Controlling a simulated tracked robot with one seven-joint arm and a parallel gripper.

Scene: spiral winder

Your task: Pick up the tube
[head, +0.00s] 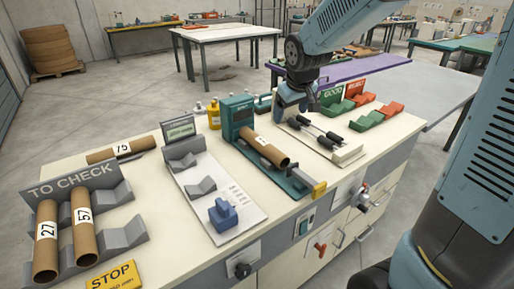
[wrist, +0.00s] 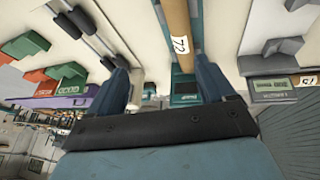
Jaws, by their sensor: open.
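A brown cardboard tube (head: 265,149) with a white label lies in the teal measuring device. In the wrist view the tube (wrist: 177,35) reads 72 and shows beyond my fingertips, nearer the right-hand finger. My gripper (head: 291,108) is open and empty, above the bench and right of the tube's far end in the head view. Its two fingers (wrist: 162,72) stand apart in the wrist view, with no tube between them. Two more tubes, 27 (head: 46,240) and 57 (head: 83,230), rest on the grey TO CHECK rack (head: 120,232). Another tube (head: 122,150) lies behind it.
A teal device with a display (head: 237,117) stands at the tube's far end. Right of it is a white stand with black rollers (head: 318,137), then green (head: 335,107) and red (head: 392,109) holders. A grey stand with a blue block (head: 223,213) is to the left.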

